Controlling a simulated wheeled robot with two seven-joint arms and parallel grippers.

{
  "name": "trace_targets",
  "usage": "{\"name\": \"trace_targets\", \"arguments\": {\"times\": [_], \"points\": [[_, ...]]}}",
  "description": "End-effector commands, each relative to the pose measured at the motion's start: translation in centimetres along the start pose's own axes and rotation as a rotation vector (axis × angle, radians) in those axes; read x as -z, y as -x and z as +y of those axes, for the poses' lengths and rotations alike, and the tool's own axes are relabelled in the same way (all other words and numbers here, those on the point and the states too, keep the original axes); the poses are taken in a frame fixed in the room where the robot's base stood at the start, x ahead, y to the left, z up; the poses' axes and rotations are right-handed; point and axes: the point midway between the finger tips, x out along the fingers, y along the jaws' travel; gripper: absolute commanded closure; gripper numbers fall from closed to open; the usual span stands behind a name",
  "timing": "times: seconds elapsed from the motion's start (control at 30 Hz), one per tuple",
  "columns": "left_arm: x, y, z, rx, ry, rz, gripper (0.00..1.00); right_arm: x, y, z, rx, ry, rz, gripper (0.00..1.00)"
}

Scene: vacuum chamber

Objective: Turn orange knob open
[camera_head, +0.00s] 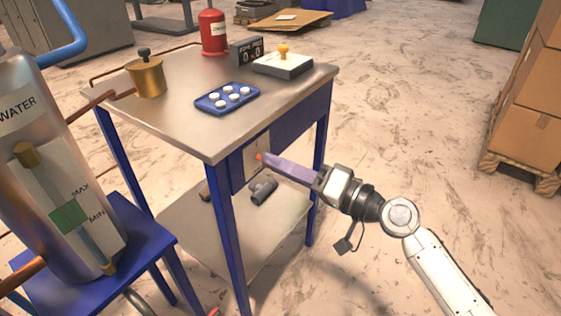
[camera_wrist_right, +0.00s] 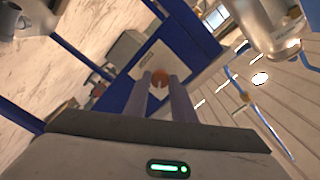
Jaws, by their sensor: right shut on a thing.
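The orange knob (camera_head: 259,156) sits on a pale plate on the blue side panel under the tabletop. In the right wrist view the knob (camera_wrist_right: 160,78) is a round orange piece between the tips of two purple fingers. My right gripper (camera_head: 265,158) comes in from the right and is shut on the knob. Its fingers hide part of the knob in the head view. The plate (camera_wrist_right: 150,62) has small dark lettering in the wrist view that I cannot read. My left gripper is not in view.
The metal-topped table (camera_head: 215,135) carries a blue button pad (camera_head: 228,98), a brass pot (camera_head: 147,77), a red cylinder (camera_head: 213,33) and a box with a yellow joystick (camera_head: 283,62). A water tank (camera_head: 45,150) stands at left. Boxes (camera_head: 525,130) stand at right. Floor between is clear.

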Motion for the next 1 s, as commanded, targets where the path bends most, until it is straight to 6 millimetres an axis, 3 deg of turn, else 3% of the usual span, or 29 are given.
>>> {"name": "trace_targets", "arguments": {"times": [0.5, 1.0], "points": [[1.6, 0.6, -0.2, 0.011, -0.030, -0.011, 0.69, 0.1, 0.0, -0.1, -0.002, -0.444, 0.000, 0.99], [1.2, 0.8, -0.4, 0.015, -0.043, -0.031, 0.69, -0.1, 0.1, 0.1, -0.002, -0.621, -0.001, 0.99]]}}
